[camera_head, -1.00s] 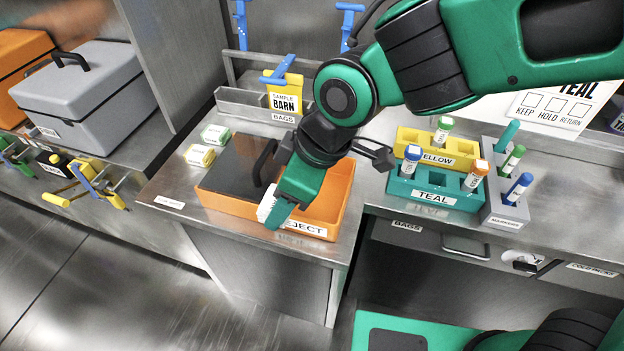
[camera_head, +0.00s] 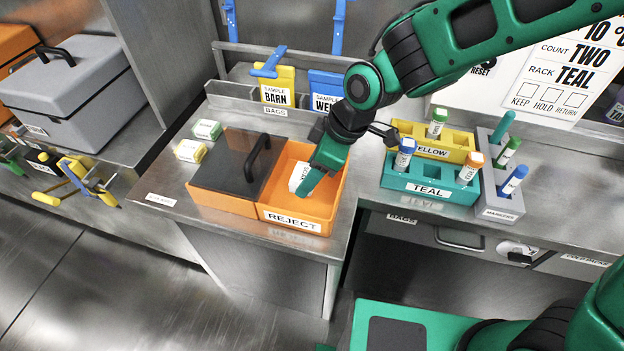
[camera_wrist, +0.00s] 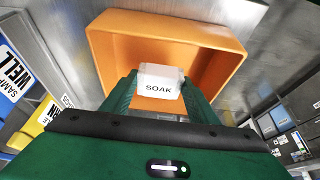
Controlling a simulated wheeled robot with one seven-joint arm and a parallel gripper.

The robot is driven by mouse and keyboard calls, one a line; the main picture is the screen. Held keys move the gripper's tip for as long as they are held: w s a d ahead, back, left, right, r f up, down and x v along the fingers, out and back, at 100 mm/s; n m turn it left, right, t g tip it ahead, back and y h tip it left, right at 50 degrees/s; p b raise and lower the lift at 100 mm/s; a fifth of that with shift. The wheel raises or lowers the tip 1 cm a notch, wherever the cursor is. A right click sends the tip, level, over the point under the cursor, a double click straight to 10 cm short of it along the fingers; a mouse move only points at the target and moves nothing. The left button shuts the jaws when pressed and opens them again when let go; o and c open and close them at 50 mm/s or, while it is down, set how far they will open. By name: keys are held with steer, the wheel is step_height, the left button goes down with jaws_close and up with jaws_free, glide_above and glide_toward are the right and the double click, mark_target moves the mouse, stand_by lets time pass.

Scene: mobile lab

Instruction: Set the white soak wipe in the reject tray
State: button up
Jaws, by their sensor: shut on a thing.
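The white soak wipe (camera_head: 296,178) is held between the fingers of my gripper (camera_head: 312,182). In the wrist view the wipe (camera_wrist: 160,82) shows its "SOAK" label between the green fingertips. The orange reject tray (camera_head: 290,222) stands on the steel counter, labelled REJECT on its front. My gripper is over the open right part of the tray, and the wipe is above or within that part; its exact height is unclear. A dark lid with a handle (camera_head: 232,165) covers the tray's left part. The tray's orange wall (camera_wrist: 110,50) surrounds the wipe's far side in the wrist view.
The teal rack (camera_head: 428,188) and yellow rack (camera_head: 436,142) hold vials right of the tray. A marker holder (camera_head: 499,200) stands beside them. Sample bags (camera_head: 278,87) are behind. Two small boxes (camera_head: 190,150) sit left of the tray.

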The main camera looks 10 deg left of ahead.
steer(key=shift+f, duration=1.7)
steer(key=o, duration=1)
steer(key=shift+f, duration=0.1)
steer(key=v, duration=1.2)
steer(key=shift+a, duration=0.1)
